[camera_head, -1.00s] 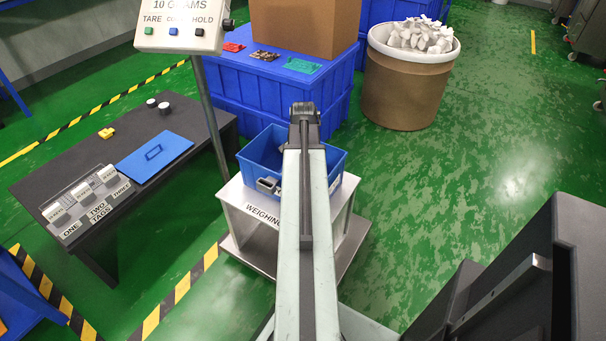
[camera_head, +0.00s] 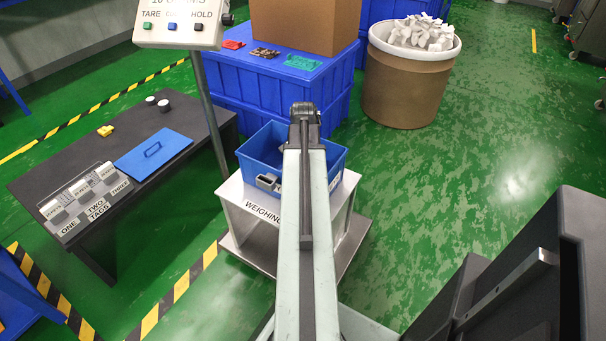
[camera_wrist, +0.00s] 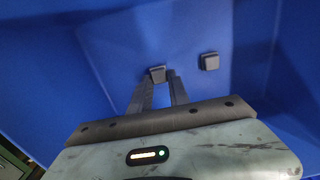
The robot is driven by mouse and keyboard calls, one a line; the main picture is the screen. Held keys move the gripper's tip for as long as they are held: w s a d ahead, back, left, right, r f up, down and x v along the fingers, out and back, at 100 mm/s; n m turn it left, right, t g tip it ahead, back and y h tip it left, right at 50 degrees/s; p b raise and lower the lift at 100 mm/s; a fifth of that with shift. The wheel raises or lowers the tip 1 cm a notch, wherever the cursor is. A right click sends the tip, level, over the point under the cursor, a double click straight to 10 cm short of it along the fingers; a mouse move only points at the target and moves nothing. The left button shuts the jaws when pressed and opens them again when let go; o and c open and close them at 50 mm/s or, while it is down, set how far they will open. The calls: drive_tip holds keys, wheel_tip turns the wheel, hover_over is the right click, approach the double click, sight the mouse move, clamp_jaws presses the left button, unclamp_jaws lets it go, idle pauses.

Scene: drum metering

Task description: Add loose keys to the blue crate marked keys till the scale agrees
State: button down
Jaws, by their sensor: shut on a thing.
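The blue crate (camera_head: 334,163) stands on the white weighing stand (camera_head: 268,226), partly hidden behind my arm in the head view. In the wrist view its blue inside (camera_wrist: 250,100) fills the picture. My gripper (camera_wrist: 165,76) is inside or just over the crate, its fingers close together on a small dark key (camera_wrist: 157,72). The fingertips are hidden by my arm in the head view. The scale display (camera_head: 183,25) is cut off at the top, so its full reading is not visible.
A dark table (camera_head: 125,190) at left holds a blue lid (camera_head: 153,154), tags and small items. Behind the stand, a large blue container (camera_head: 270,95) carries a cardboard box (camera_head: 305,30). A brown drum (camera_head: 405,95) holds white pieces. Green floor at right is clear.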

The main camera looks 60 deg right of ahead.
drive_tip(key=shift+f+b, duration=0.5)
drive_tip(key=shift+f, duration=0.05)
idle(0.4)
drive_tip(key=c, duration=1.1)
unclamp_jaws()
drive_tip(key=shift+c, duration=0.2)
wheel_tip(320, 180, up, 8)
drive_tip(key=p, duration=0.8)
drive_tip(key=shift+f, duration=0.1)
